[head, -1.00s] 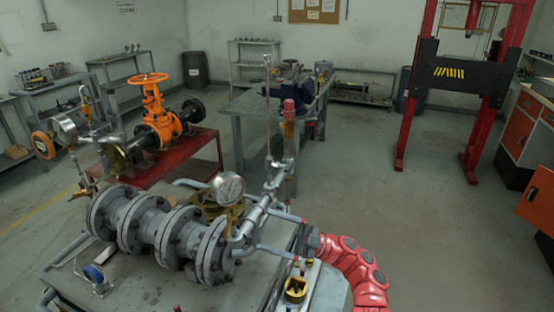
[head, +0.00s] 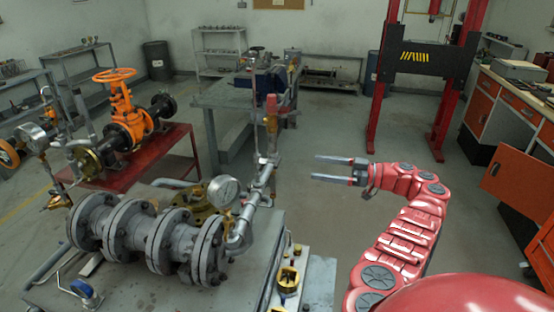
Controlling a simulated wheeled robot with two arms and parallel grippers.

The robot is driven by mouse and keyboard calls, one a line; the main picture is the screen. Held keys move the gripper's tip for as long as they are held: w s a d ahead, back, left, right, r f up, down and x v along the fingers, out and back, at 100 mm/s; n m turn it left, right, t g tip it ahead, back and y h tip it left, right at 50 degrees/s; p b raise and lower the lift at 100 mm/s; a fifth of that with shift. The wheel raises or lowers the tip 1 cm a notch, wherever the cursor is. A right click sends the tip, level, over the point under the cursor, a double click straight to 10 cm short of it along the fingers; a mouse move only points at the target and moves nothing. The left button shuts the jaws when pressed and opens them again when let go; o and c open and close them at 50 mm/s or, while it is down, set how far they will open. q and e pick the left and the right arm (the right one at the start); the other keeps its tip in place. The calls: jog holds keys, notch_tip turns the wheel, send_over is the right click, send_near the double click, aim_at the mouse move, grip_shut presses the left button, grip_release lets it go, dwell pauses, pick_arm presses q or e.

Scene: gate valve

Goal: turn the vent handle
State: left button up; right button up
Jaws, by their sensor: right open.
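A grey flanged valve body (head: 145,235) lies on a metal bench in the head view. A silver pipe branch (head: 245,225) rises from its right end, with a round pressure gauge (head: 223,190) beside it. A thin upright stem with a red fitting (head: 271,112) stands at the top of this branch. I cannot tell which part is the vent handle. My right gripper (head: 314,167) is open and empty, its two fingers pointing left towards the pipe branch, with a visible gap between them and the pipe. My left gripper is not in view.
An orange handwheel valve (head: 118,98) stands on a red stand behind. A red press frame (head: 380,110) stands at right. The floor behind my right gripper is clear.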

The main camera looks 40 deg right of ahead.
aim_at(279, 162)
jog(key=p+x, duration=0.4)
jog(key=x, duration=0.9)
jog(key=shift+w+a+p, duration=0.1)
jog(key=shift+a+p, duration=0.1)
jog(key=shift+p, duration=0.1)
jog(key=c, duration=1.4)
